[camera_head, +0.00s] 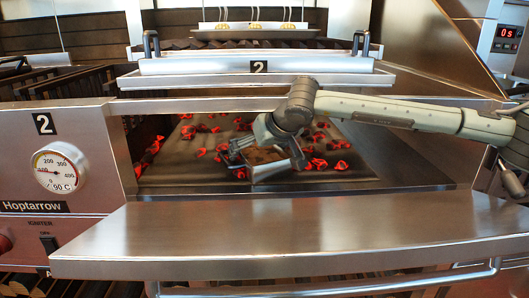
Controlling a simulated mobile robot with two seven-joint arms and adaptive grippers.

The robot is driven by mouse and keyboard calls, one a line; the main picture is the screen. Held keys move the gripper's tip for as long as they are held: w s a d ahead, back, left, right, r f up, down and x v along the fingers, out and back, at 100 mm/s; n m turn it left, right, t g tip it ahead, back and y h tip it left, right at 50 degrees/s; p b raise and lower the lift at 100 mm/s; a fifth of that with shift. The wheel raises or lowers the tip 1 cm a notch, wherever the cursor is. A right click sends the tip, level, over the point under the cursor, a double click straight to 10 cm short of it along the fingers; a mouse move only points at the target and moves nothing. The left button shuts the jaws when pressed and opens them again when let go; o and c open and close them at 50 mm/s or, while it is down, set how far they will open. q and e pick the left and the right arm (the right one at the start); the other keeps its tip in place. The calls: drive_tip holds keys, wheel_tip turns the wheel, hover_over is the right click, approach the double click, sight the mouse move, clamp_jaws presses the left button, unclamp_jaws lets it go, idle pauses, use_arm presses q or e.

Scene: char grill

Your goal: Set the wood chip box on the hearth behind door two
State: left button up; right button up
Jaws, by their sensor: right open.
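The wood chip box (270,173) is a small open metal tray with brown chips inside. It is in the hearth (190,176) behind door two (205,67), among glowing red coals, and appears to rest on the dark hearth floor. Door two, marked 2, is raised above the opening. My right gripper (266,152) comes in from the right, is open, and its fingers are at the box, partly hiding it. I cannot tell whether they touch it. My left gripper is not in view.
A steel shelf (290,235) runs across the front below the opening. A panel with a temperature dial (59,167) stands at the left. Several red coals (328,164) lie around the box. A rack with skewered food (255,26) hangs at the back.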

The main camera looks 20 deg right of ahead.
drive_tip(key=shift+r, duration=0.2)
drive_tip(key=v, duration=0.5)
drive_tip(key=shift+s+d+f+b, duration=0.1)
drive_tip(key=shift+s+b, duration=0.1)
drive_tip(key=shift+s, duration=0.35)
drive_tip(key=shift+s+d+f+b, duration=0.1)
drive_tip(key=shift+s+f+b, duration=0.05)
drive_tip(key=shift+s, duration=0.4)
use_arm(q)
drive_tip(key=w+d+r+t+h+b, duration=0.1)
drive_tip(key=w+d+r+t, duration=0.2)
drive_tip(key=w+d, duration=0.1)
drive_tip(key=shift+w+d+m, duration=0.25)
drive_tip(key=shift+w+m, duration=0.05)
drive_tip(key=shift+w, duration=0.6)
use_arm(e)
drive_tip(key=s, duration=0.9)
drive_tip(key=shift+s+d+r, duration=0.15)
drive_tip(key=shift+s+d, duration=0.2)
drive_tip(key=shift+d, duration=0.1)
